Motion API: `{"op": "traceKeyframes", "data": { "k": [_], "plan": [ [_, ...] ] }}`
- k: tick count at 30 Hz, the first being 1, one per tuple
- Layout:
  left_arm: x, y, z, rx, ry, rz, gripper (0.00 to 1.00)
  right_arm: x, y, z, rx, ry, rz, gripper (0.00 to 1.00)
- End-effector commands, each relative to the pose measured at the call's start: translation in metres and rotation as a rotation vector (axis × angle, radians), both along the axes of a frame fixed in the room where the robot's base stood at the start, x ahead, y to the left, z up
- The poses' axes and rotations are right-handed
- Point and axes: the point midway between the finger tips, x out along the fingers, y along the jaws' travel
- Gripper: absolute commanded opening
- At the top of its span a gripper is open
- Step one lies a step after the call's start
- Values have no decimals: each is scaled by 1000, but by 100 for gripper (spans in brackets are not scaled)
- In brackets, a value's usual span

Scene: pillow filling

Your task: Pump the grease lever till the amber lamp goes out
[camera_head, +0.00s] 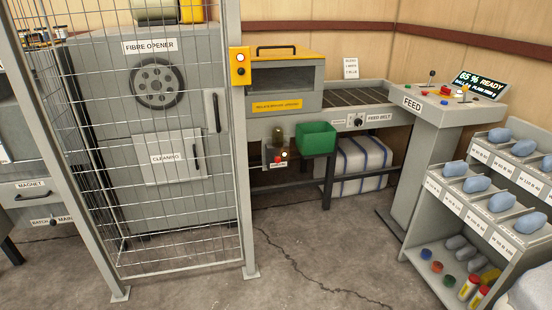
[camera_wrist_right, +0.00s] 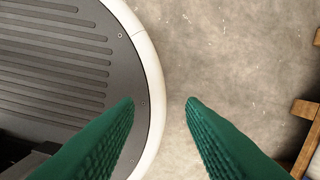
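A small grey unit (camera_head: 268,157) hangs under the grey machine at the middle of the head view. It carries an olive-coloured reservoir (camera_head: 278,135), a red label (camera_head: 278,165) and a small pale yellow lit spot (camera_head: 284,154) that looks like the amber lamp. A small dark part shows beside it; I cannot tell for sure which part is the grease lever. Neither gripper shows in the head view.
A wire mesh guard (camera_head: 170,130) stands left. The feed console (camera_head: 450,105) and a rack of blue-grey bundles (camera_head: 490,195) stand right. Floor in front is clear. A wooden frame (camera_wrist_right: 304,112) edges the wrist view.

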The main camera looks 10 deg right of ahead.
Motion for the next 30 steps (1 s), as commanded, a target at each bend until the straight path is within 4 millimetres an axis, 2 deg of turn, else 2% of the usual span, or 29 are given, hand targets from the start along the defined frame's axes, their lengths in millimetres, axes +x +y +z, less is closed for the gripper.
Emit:
{"op": "traceKeyframes", "data": {
  "k": [8,15,30],
  "plan": [
    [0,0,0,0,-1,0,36,0,0,0,0,0,0,36],
    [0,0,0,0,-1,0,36,0,0,0,0,0,0,0],
    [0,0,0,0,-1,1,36,0,0,0,1,0,0,0]
  ]
}}
